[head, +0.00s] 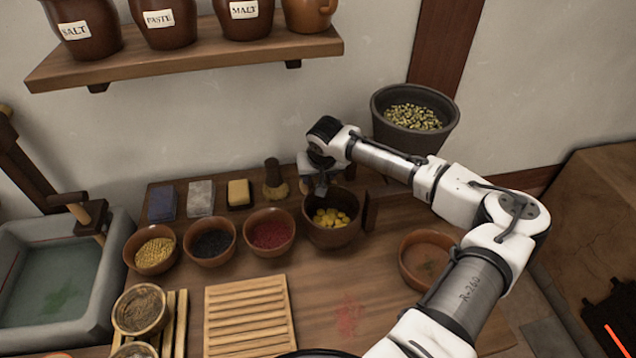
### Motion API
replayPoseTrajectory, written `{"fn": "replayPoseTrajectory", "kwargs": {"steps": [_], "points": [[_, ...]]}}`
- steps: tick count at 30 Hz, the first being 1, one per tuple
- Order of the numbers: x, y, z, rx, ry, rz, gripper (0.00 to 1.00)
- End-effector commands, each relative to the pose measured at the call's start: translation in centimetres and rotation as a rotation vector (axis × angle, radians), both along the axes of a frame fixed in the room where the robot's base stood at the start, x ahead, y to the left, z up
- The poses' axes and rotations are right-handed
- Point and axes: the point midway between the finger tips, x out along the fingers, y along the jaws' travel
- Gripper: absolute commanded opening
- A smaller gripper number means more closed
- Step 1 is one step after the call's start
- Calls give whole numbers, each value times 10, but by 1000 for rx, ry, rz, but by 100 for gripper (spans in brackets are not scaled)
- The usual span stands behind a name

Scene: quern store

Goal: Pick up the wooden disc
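I cannot clearly make out a wooden disc. A dark brown flat piece (369,211) stands upright against the right side of a brown bowl with yellow lumps (331,240). It may be the disc seen nearly edge-on, but I cannot tell. My gripper (319,190) points down just behind and above this bowl, left of the flat piece. Its fingers are small and partly hidden by my wrist, so I cannot tell whether they are open or hold anything.
Bowls of yellow grain (154,257), dark grain (210,243) and red powder (268,234) stand left. A brush (275,180) stands behind. A slatted board (247,312) lies in front. An orange-brown bowl (428,262) and grey pot (415,118) are right. A shelf (180,62) hangs above.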

Motion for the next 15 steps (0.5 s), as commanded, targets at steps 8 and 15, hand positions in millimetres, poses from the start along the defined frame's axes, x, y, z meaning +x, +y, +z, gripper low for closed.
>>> {"fn": "replayPoseTrajectory", "kwargs": {"steps": [8,15], "points": [[0,0,0,0,0,0,30],[0,0,23,1,-2,-1,30]]}}
